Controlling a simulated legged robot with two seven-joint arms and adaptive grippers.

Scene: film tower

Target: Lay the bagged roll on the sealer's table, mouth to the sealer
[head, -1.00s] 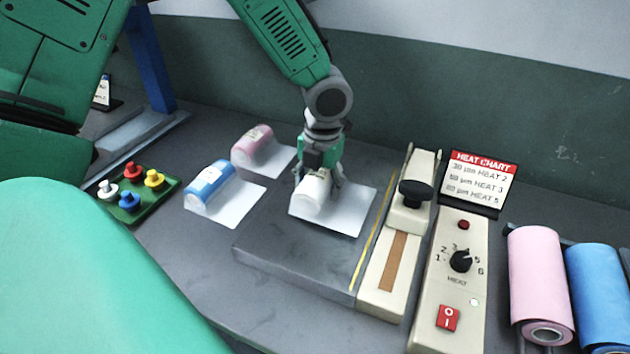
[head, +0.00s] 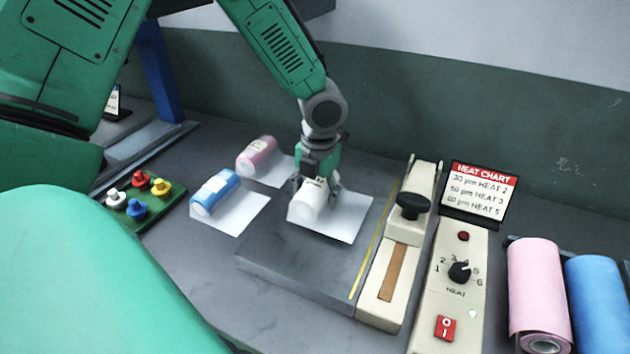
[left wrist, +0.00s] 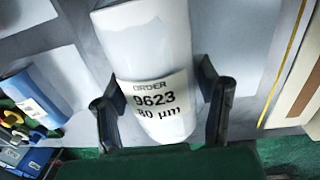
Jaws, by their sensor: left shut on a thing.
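The bagged roll (head: 311,196) is white, in a clear flat bag whose free end (head: 345,218) points right, toward the sealer. It is at the sealer's dark grey table (head: 290,262); whether it rests fully on it I cannot tell. My left gripper (head: 316,184) is shut on the roll from above, one finger on each side. In the left wrist view the roll (left wrist: 145,55) lies between the fingers, its label reading ORDER 9623, 80 µm. The sealer (head: 400,250) stands right of the table, with a black knob and a yellow line on its near side. My right gripper is not seen.
A blue bagged roll (head: 214,190) and a pink bagged roll (head: 257,155) lie left of the table. A green tray of coloured knobs (head: 150,212) is further left. The heat control box (head: 455,275), heat chart (head: 481,190) and large pink (head: 537,290) and blue rolls (head: 598,300) stand right.

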